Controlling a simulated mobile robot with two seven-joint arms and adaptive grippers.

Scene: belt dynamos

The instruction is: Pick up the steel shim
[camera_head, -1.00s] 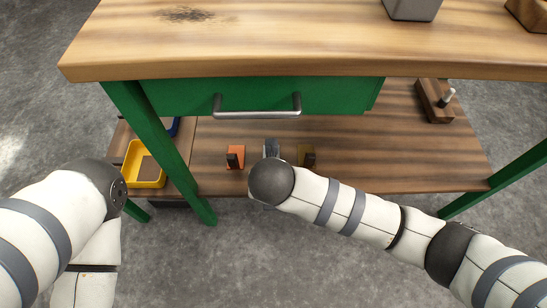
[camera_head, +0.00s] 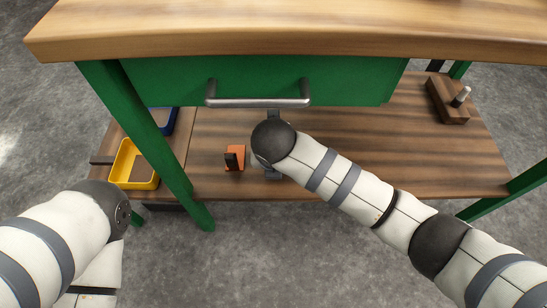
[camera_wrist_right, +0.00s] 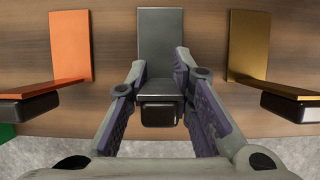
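In the right wrist view the steel shim (camera_wrist_right: 161,38) is a grey plate with a dark block at its near end, in the middle of the picture. My right gripper (camera_wrist_right: 160,64) is open, its two fingers spread on the left and right of the shim's near part, with narrow gaps beside the block. In the head view my right wrist covers the gripper and most of the shim. My left gripper is not in view; only the left arm shows at the lower left.
An orange shim (camera_wrist_right: 70,50) stands left of the steel one and a brass shim (camera_wrist_right: 248,45) right of it; the orange one (camera_head: 235,158) also shows in the head view. The drawer handle (camera_head: 258,102) hangs close above my wrist. A yellow bin (camera_head: 122,162) sits at left.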

